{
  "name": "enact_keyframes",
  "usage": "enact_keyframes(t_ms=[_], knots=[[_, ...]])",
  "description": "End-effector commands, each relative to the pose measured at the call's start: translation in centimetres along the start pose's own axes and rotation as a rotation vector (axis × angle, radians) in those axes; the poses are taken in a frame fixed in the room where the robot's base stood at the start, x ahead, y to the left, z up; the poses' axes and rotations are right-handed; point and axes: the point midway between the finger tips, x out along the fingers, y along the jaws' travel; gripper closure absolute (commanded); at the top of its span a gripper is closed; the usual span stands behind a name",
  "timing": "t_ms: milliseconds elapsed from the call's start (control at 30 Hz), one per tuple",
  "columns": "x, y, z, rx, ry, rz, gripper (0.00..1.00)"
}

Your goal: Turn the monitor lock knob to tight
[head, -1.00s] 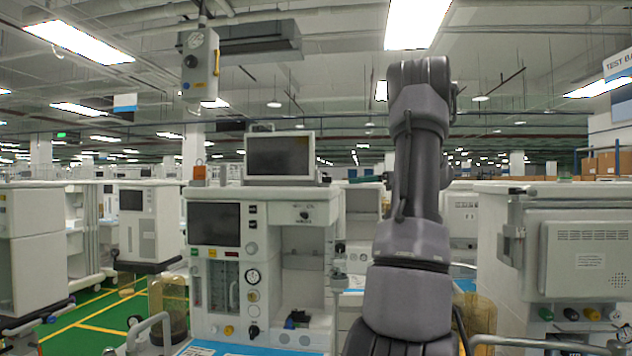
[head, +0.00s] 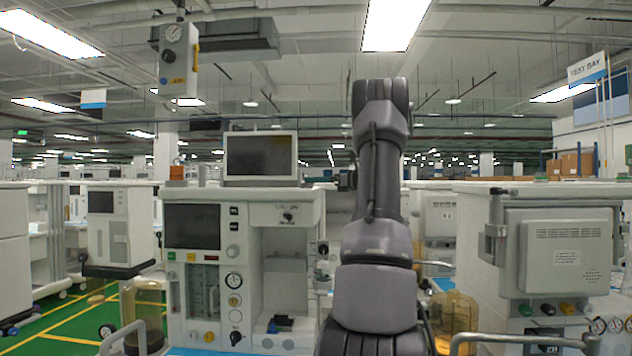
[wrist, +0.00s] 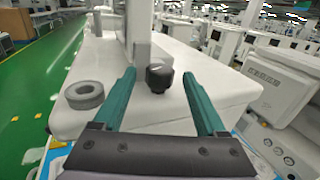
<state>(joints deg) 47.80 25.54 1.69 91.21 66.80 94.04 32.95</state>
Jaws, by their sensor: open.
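The black lock knob (wrist: 158,77) sits low on the pale upright post (wrist: 139,30), above the white cart top (wrist: 185,65) in the wrist view. Its setting cannot be told. My gripper (wrist: 158,74) has two green fingers spread wide, one on each side of the knob in the picture. There is a visible gap on both sides, and I see no contact. In the head view, the monitor (head: 261,156) stands on the anaesthesia cart (head: 290,215). My arm rises right of it; my gripper and the knob are not visible there.
A grey ring-shaped object (wrist: 84,95) lies on the cart top left of my fingers. Another cart with a boxy grey unit (head: 565,252) stands at the right. A hanging box with a gauge (head: 178,60) is overhead. Green floor (wrist: 60,80) is open at left.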

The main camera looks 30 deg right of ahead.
Motion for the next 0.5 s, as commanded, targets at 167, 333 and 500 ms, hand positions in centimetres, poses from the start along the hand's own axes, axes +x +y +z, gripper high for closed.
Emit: enact_keyframes(t_ms=[167,333,500], knots=[[0.44,-0.03,0.01,-0.001,0.000,-0.001,0.26],[0.42,-0.03,0.02,-0.001,0.000,-0.001,0.26],[0.41,-0.02,0.02,-0.001,0.000,-0.001,0.91]])
